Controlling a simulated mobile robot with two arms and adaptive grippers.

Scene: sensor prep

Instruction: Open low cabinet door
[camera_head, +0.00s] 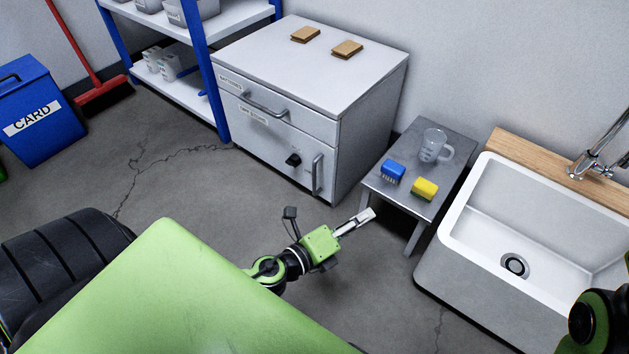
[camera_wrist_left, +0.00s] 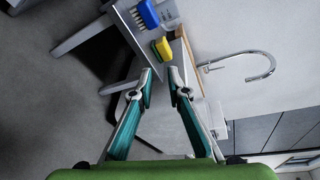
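The low white cabinet (camera_head: 300,120) stands against the wall in the head view. It has a drawer with a horizontal handle (camera_head: 263,103) on top and a door (camera_head: 270,150) below, both closed. The door has a vertical handle (camera_head: 317,174) at its right side and a black knob (camera_head: 293,160). My left gripper (camera_head: 364,217) is in front of the small table and to the lower right of the door handle, apart from both. In the left wrist view my left gripper (camera_wrist_left: 160,82) has its fingers apart with nothing between them. My right gripper is not visible.
A small grey table (camera_head: 410,195) with a blue brush (camera_head: 393,171), a yellow sponge (camera_head: 425,189) and a clear jug (camera_head: 434,146) stands right of the cabinet. A white sink (camera_head: 470,235) is further right. The floor before the cabinet is clear.

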